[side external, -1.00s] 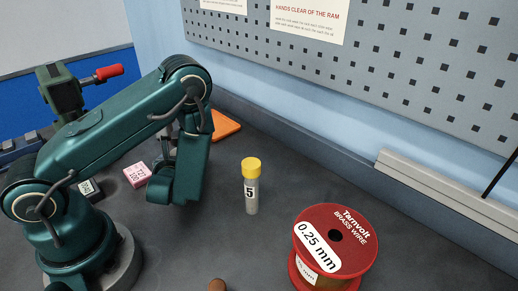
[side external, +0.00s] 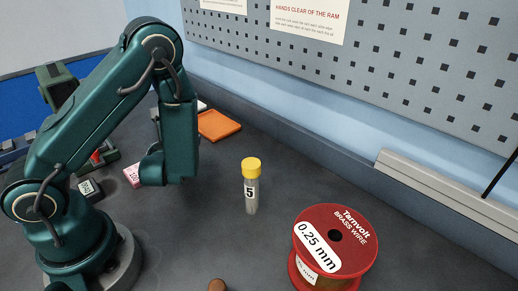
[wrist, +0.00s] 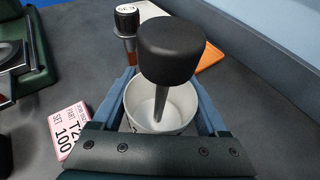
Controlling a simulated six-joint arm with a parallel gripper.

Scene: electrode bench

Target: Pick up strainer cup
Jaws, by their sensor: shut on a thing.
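The strainer cup looks like a white round cup (wrist: 181,118), open at the top, in the middle of the wrist view. A tool with a thick black knob (wrist: 170,52) and a metal shaft stands in it or in front of it; I cannot tell if they touch. My gripper (wrist: 163,80) has one blue-grey finger on each side of the cup and is shut on it. In the side external view my own arm hides the fingers and the cup, so the height above the bench is unclear.
A yellow-capped vial (side external: 251,187) and a red wire spool (side external: 334,245) stand to the right. A pink label block (wrist: 68,130) is left of the cup, and a black-topped tool (wrist: 127,22) stands beyond. Bare bench lies around the vial.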

